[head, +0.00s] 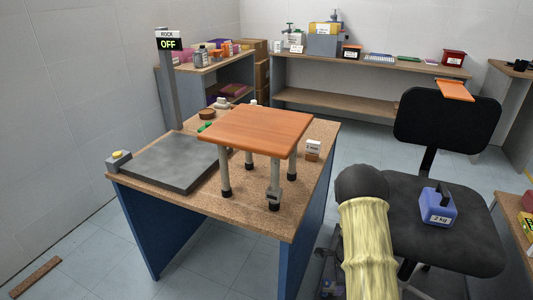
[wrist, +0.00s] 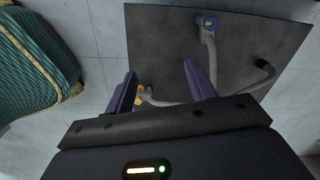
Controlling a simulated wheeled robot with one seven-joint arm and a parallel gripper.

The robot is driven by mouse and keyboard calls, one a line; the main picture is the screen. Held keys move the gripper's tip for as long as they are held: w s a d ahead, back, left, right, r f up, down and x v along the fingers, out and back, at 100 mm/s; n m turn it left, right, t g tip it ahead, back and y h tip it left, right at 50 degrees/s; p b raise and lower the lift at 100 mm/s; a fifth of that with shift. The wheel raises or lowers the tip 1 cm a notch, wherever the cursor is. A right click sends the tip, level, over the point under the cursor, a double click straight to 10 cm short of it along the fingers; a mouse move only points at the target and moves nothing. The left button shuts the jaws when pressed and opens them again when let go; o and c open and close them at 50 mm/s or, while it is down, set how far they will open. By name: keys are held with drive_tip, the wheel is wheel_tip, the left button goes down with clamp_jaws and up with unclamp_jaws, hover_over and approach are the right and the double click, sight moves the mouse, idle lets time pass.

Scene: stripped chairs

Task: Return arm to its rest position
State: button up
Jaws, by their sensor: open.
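My gripper (wrist: 160,88) is open in the wrist view, with its two purple fingers apart and no object between them. Behind the fingers is a dark grey panel (wrist: 160,35) near the floor. Bent grey tubes (wrist: 225,70) with blue and yellow ends lie across it. In the head view my arm, in a pale yellow cover, reaches down at the lower right beside the workbench (head: 285,226). My gripper is not visible in the head view.
A small orange-topped stool (head: 255,127) stands on the workbench beside a grey plate (head: 160,165). A black chair (head: 445,195) with a blue 2 kg weight (head: 438,207) on its seat stands close right of my arm. A green woven thing (wrist: 35,65) is at the wrist view's left.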

drive_tip(key=s+a+r+n, duration=0.2)
drive_tip(key=r+n, duration=0.1)
drive_tip(key=r, duration=0.3)
drive_tip(key=s+a+r+n+t, duration=0.1)
drive_tip(key=s+a+r+n, duration=0.15)
drive_tip(key=r+n, duration=0.2)
drive_tip(key=s+a+r+n, duration=0.1)
drive_tip(key=s+r+n, duration=0.1)
drive_tip(key=r, duration=0.5)
drive_tip(key=s+a+r+n+t, duration=0.1)
drive_tip(key=s+a+r+n, duration=0.2)
drive_tip(key=s+r+n, duration=0.8)
wheel_tip(320, 180, up, 32)
drive_tip(key=m+p, duration=0.1)
drive_tip(key=p, duration=3.3)
drive_tip(key=shift+s+f, duration=0.15)
drive_tip(key=shift+s, duration=0.15)
drive_tip(key=c, duration=0.3)
drive_tip(key=shift+w, duration=0.1)
drive_tip(key=shift+c, duration=0.5)
